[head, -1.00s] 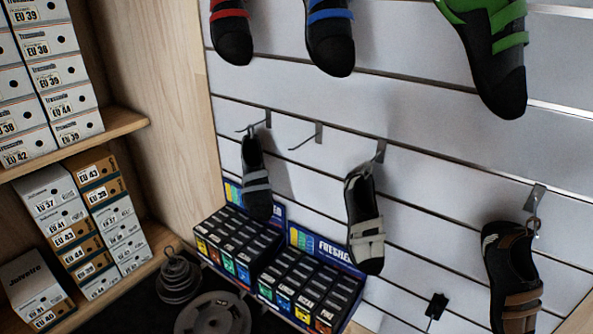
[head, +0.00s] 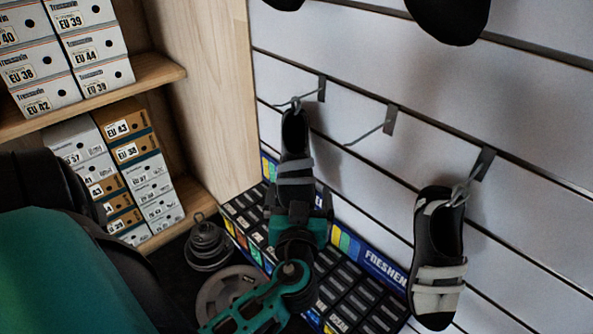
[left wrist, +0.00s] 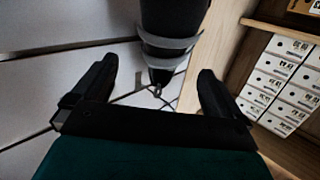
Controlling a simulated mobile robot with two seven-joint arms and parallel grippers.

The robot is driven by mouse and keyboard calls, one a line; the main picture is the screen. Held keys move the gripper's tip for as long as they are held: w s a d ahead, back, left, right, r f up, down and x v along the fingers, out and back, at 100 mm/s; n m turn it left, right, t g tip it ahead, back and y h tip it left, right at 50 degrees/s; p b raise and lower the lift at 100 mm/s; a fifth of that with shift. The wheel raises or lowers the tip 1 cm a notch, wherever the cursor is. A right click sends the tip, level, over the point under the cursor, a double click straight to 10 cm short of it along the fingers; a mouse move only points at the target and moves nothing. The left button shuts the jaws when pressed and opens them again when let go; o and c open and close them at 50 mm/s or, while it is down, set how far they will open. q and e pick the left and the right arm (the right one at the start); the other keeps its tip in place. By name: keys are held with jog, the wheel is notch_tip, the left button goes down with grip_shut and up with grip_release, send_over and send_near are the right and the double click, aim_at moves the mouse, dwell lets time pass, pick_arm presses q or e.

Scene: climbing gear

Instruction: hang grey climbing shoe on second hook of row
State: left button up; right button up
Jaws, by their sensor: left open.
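A dark climbing shoe with grey straps (head: 296,172) hangs by its loop on the first hook (head: 312,93) of the row, toe down. It also shows in the left wrist view (left wrist: 168,22). The second hook (head: 374,132) is bare. My left gripper (head: 298,204) is at the lower end of the grey-strapped shoe. In the left wrist view my open left gripper (left wrist: 156,72) has one finger on each side, with the shoe in front of and between them; I cannot tell if they touch it. My right gripper is not in view.
A black shoe with whitish straps (head: 438,262) hangs on the third hook (head: 480,168). Freshener boxes (head: 350,295) stand below the hooks. Weight plates (head: 228,290) lie on the floor. Shoe boxes (head: 125,150) fill the left shelves. Other shoes hang above.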

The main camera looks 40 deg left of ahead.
aim_at(294, 151)
pick_arm(q)
jog(key=shift+n+y, duration=0.5)
jog(key=shift+y, duration=0.1)
jog(key=x, duration=0.4)
jog(key=r+p+x, duration=0.1)
jog(key=x, duration=0.3)
jog(key=r+p+x, duration=0.1)
jog(key=x, duration=0.3)
jog(key=shift+s+a, duration=0.15)
jog(key=shift+a, duration=0.1)
jog(key=shift+w+a+p, duration=0.3)
jog(key=shift+w+a, duration=0.1)
jog(key=shift+w, duration=0.05)
jog(key=shift+c, duration=0.3)
jog(key=c, duration=1.1)
jog(key=shift+s+r, duration=0.25)
jog(key=shift+r, duration=0.4)
jog(key=shift+c, duration=0.2)
